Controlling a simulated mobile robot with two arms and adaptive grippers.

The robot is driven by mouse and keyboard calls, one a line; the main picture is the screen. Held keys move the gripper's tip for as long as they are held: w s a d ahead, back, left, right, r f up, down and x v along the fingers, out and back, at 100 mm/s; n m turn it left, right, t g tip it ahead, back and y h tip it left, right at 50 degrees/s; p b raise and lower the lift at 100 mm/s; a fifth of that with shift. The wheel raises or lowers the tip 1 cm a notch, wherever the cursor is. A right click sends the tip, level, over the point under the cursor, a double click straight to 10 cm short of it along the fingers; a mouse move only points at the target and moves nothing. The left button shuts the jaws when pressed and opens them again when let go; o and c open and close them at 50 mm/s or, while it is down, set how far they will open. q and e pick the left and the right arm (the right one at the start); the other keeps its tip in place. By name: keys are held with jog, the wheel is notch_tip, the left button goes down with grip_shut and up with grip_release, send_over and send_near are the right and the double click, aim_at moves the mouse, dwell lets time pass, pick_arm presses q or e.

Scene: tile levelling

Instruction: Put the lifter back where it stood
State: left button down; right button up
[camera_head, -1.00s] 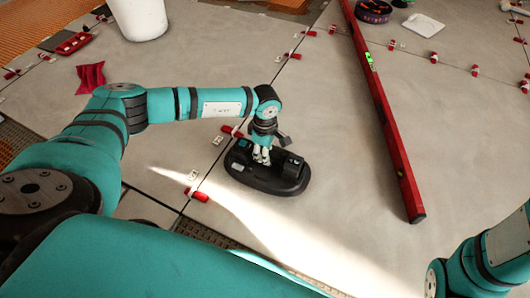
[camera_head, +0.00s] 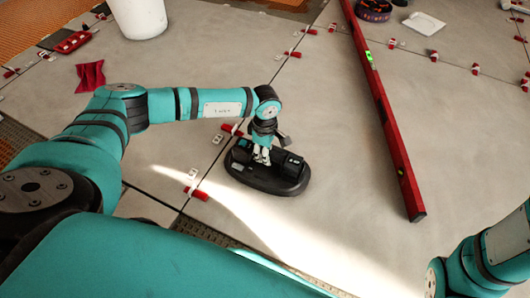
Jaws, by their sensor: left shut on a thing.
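The lifter (camera_head: 290,180) is a black oval device with a dark top housing. It sits on the pale tiles near the middle of the view, beside a tile joint. My left gripper (camera_head: 262,158) points down onto the lifter's top and is shut on it; the fingertips and the part they grip are partly hidden. I cannot tell whether the lifter's base bears fully on the tile. My right arm shows at the lower right edge, and its gripper is out of the picture.
A long red spirit level (camera_head: 392,130) lies to the right of the lifter. Red wedges and clips line the joints, with one wedge (camera_head: 196,193) close to the lifter's left. A white bucket (camera_head: 138,15) stands at the back left. Bare tile lies between lifter and level.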

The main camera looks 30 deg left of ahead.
dwell(0.4)
pick_arm(q)
jog(key=c, duration=1.2)
grip_release()
jog(key=shift+o, duration=0.4)
jog(key=shift+s+f, duration=0.1)
jog(key=shift+f, duration=0.05)
notch_tip(320, 180, up, 12)
